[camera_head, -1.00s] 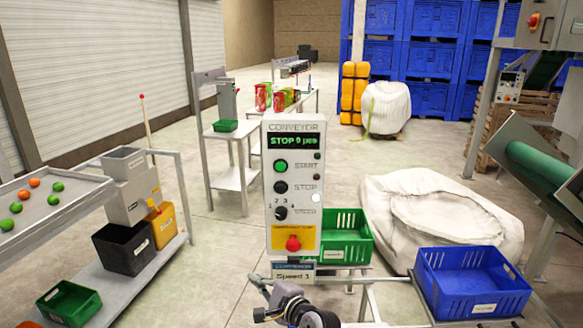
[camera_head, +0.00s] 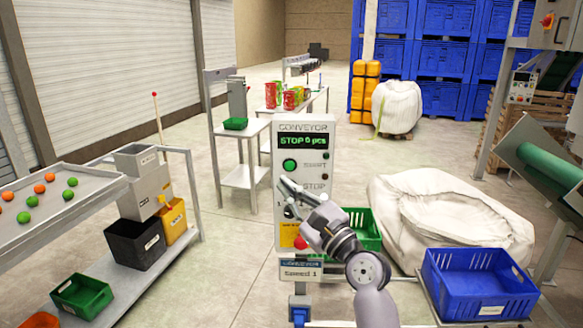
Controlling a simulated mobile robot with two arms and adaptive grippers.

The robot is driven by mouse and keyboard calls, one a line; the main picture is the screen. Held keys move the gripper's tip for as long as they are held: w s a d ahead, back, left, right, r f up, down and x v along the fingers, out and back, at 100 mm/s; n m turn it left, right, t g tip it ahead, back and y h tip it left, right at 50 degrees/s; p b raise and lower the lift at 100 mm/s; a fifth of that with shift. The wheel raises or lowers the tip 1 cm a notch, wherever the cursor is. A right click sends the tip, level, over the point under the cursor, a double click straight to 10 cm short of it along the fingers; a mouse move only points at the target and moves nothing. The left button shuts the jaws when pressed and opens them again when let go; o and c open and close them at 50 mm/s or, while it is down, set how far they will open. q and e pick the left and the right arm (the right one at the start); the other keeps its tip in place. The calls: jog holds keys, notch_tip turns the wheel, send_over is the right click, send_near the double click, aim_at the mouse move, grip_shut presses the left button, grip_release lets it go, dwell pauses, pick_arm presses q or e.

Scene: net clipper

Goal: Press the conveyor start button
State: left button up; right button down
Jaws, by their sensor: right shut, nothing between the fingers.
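The conveyor control panel (camera_head: 321,154) stands upright in the middle of the head view. Its display (camera_head: 303,141) reads "STOP 0 pcs". The round green start button (camera_head: 289,164) is in plain sight on the panel's upper left. My right gripper (camera_head: 287,184) is shut and empty, in front of the panel just below the green button. It looks apart from the button, and it covers the stop button and most of the speed knob. The red emergency button (camera_head: 300,243) shows partly beside my gripper. My left gripper is not in view.
A green crate (camera_head: 362,226) sits behind the panel and a blue crate (camera_head: 478,284) stands at the right. A large white bag (camera_head: 450,215) lies behind them. A sorting table (camera_head: 100,190) with green and orange balls is at the left.

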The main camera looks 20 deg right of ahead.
aim_at(291, 171)
jog(key=shift+w+d+b, duration=0.55)
jog(key=shift+w+b, duration=0.25)
jog(key=shift+w, duration=0.6)
jog(key=shift+w+d+b, duration=0.5)
jog(key=shift+w+b, duration=0.25)
jog(key=shift+w, duration=0.6)
jog(key=shift+w+d+b, duration=0.55)
jog(key=shift+w+b, duration=0.25)
jog(key=shift+w, duration=0.6)
jog(key=shift+w, duration=0.15)
jog(key=shift+w+d, duration=0.15)
jog(key=shift+w, duration=0.1)
